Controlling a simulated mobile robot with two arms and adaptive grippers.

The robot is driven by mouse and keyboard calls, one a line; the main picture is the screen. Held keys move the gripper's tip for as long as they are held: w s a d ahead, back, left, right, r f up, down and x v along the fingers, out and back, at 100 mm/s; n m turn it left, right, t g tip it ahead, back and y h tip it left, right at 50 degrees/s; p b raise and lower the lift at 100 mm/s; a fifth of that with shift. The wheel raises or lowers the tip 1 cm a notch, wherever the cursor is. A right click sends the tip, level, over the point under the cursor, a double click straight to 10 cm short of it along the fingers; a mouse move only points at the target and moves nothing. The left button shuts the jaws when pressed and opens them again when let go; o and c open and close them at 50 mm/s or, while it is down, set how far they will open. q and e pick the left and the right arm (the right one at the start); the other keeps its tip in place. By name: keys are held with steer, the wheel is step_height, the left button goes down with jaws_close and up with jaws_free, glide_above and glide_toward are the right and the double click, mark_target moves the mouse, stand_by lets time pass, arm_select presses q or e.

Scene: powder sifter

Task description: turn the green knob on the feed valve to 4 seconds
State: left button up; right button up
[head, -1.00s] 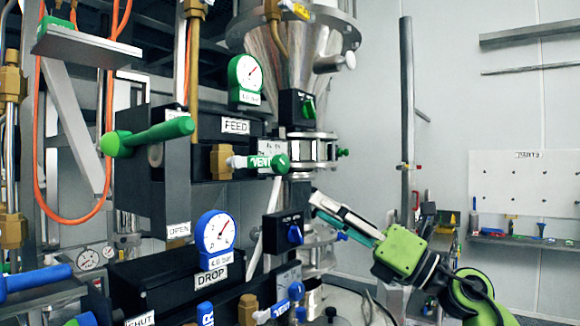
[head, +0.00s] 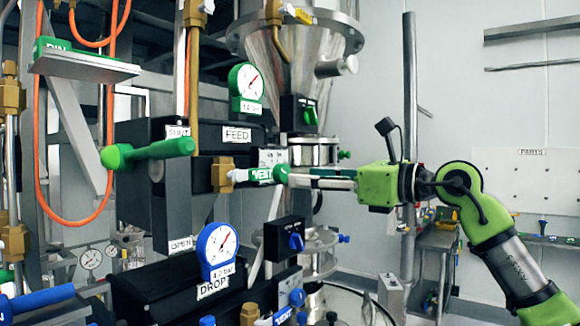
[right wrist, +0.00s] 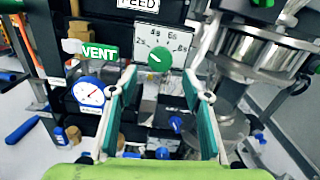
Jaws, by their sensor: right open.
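The green knob (right wrist: 157,59) sits on a white dial plate (right wrist: 174,35) under the FEED label in the right wrist view. The plate has second marks around the knob, with 2s at left; the knob's exact setting is too small to read surely. In the head view the right gripper (head: 292,177) points left. My left gripper is not in view.
The steel hopper (head: 292,50) and its clamped pipe stand close behind the gripper. A black box with another green knob (head: 310,115) is above, and one with a blue knob (head: 296,242) is below. The long green handle (head: 150,152) is at left.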

mark_target(286, 176)
steer(key=p+x, duration=0.1)
steer(key=x, duration=0.3)
steer(key=shift+w+a+r+p, duration=0.1)
steer(key=shift+a+r+p, duration=0.1)
steer(key=shift+p, duration=0.1)
steer(key=shift+w+a+f, duration=0.2)
steer(key=shift+w+a, duration=0.1)
steer(key=shift+a, duration=0.1)
steer(key=c, duration=1.1)
